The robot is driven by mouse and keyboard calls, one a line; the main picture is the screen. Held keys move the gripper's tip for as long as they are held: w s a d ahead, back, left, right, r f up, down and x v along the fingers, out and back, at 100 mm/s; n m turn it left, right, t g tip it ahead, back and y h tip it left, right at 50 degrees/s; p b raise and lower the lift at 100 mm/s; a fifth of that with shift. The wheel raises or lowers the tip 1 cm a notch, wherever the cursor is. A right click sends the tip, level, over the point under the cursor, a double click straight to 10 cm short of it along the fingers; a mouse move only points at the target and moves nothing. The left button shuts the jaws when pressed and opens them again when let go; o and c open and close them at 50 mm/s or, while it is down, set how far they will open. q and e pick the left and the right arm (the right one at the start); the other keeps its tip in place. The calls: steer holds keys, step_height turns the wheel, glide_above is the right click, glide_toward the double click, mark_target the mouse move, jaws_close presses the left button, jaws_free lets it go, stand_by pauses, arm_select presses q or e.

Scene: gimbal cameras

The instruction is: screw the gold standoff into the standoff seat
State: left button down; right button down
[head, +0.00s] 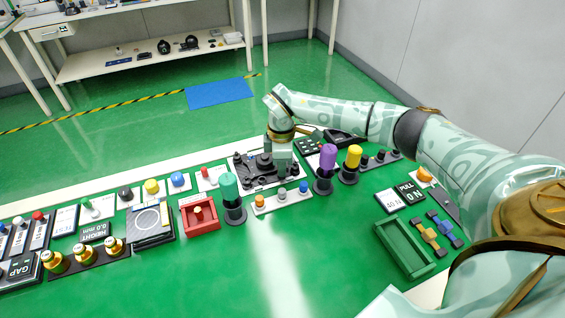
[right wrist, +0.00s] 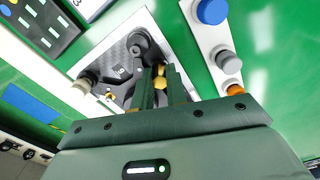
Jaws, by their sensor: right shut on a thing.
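My right gripper (head: 281,168) reaches down over a dark gimbal assembly (head: 252,172) on a white-edged plate at the back of the green table. In the right wrist view, my right gripper (right wrist: 160,92) is shut on the gold standoff (right wrist: 160,79), whose gold part shows between the two fingers. The gimbal's black arms and round motors (right wrist: 140,45) lie just beyond the fingertips. A small gold spot (right wrist: 111,96) shows on the plate to the left. I cannot pick out the standoff seat for sure, nor tell whether the standoff touches it. My left gripper is not in view.
A strip with orange, grey and blue knobs (head: 282,199) lies just in front of the plate. Teal (head: 229,188), purple (head: 327,158) and yellow (head: 353,157) upright handles stand close by. A red tray (head: 200,226) and green tray (head: 404,248) flank clear table in front.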

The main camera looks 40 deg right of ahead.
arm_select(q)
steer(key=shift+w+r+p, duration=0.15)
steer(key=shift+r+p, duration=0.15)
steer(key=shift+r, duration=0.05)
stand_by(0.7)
arm_select(e)
steer(key=shift+f, duration=0.1)
steer(key=c, duration=1.3)
jaws_free()
steer(key=shift+d, duration=0.1)
arm_select(q)
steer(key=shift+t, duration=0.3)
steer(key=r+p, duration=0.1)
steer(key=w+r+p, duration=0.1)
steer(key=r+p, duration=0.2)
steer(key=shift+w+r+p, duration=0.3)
steer(key=shift+p, duration=0.1)
arm_select(e)
step_height(320, 180, up, 16)
steer(key=shift+r, duration=0.15)
